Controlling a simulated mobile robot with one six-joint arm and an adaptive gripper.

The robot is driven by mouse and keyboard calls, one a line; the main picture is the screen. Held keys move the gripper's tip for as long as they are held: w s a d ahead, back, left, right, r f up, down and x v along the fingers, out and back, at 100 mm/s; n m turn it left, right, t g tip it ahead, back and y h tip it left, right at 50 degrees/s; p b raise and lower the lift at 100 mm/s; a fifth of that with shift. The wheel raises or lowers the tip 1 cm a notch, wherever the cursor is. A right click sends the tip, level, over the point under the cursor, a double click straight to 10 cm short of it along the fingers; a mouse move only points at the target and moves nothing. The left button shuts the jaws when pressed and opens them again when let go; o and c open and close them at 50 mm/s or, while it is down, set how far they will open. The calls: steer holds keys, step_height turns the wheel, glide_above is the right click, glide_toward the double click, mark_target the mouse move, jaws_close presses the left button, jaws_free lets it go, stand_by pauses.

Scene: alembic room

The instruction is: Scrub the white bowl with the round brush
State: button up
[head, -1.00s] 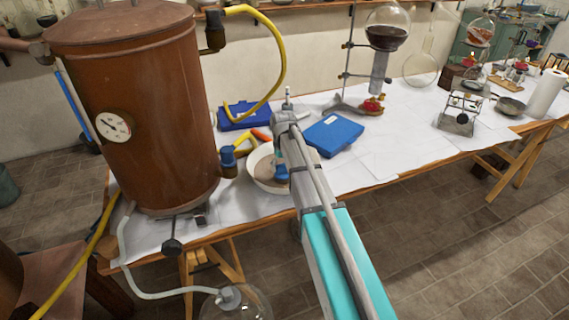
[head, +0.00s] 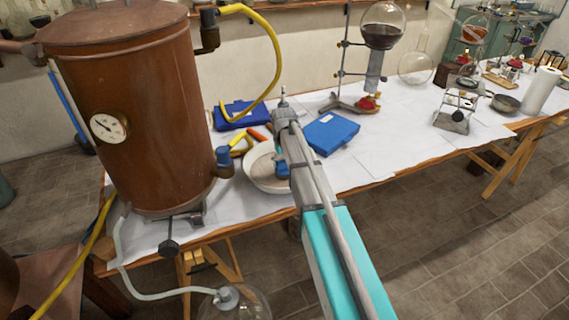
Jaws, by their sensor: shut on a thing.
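The white bowl (head: 251,179) stands on the paper-covered table, right of the copper tank's tap. Its inside looks brownish. My arm reaches over the bowl's right side from the lower right and hides part of it. My gripper (head: 283,170), with a small blue part showing, points down at the bowl's right inner side. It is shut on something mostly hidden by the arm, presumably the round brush. The bristles, and whether they touch the bowl, cannot be made out.
A large copper tank (head: 130,110) with a gauge and yellow hose stands close on the left. Yellow and orange handles (head: 256,134) lie behind the bowl. A blue box (head: 330,133) lies right of my arm. A flask stand (head: 345,75) is behind. The table's front edge is near the bowl.

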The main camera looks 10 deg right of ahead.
steer(key=shift+a, duration=0.15)
steer(key=shift+w+a, duration=0.3)
steer(key=shift+a, duration=0.65)
steer(key=shift+s, duration=0.1)
steer(key=shift+s+d, duration=0.25)
steer(key=shift+s, duration=0.75)
steer(key=shift+w+d, duration=0.1)
steer(key=shift+w+d, duration=0.65)
steer(key=shift+d, duration=0.1)
